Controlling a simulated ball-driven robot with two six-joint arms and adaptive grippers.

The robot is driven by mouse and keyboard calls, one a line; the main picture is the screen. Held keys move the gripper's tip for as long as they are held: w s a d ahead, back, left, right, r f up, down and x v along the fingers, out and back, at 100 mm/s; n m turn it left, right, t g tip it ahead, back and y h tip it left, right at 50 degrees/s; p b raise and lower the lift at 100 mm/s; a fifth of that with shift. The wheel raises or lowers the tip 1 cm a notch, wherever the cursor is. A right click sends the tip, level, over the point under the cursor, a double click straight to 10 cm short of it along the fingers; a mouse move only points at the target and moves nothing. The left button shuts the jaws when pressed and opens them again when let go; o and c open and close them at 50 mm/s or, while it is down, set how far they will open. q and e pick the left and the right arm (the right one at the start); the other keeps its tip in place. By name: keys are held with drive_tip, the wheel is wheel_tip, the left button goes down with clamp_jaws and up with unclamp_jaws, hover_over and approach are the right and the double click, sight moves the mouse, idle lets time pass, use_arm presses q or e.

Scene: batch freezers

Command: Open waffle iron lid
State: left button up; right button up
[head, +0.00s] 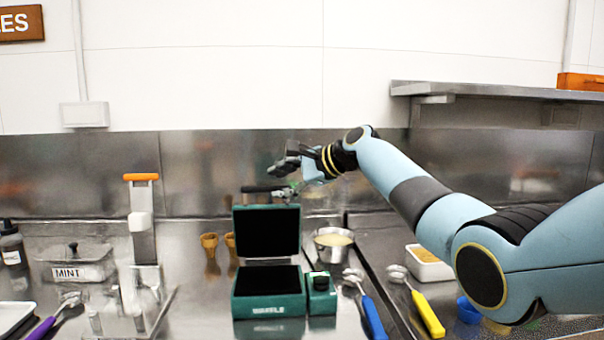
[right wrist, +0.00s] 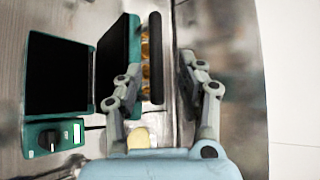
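The green waffle iron (head: 270,306) stands on the steel counter, with its lid (head: 266,231) raised about upright and both dark plates showing. A black handle bar (head: 262,189) shows at the lid's top edge. In the right wrist view the waffle iron (right wrist: 58,128) is at the left, with the lid (right wrist: 119,62) and black handle (right wrist: 155,58) beside it. My right gripper (head: 284,165) is above and just behind the lid's top. In its wrist view the fingers (right wrist: 158,85) are spread apart with nothing clamped between them; the handle shows in the gap. My left gripper is out of view.
A green control box (head: 321,296) adjoins the waffle iron's right side. A batter pot (head: 333,243) and a blue-handled scoop (head: 372,315) are to the right. Waffle cones (head: 209,241) and a dispenser stand (head: 142,225) are to the left. A wall shelf (head: 480,92) is at upper right.

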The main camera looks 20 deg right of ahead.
drive_tip(key=v, duration=0.6)
drive_tip(key=shift+s+d+r, duration=0.2)
drive_tip(key=shift+s, duration=0.1)
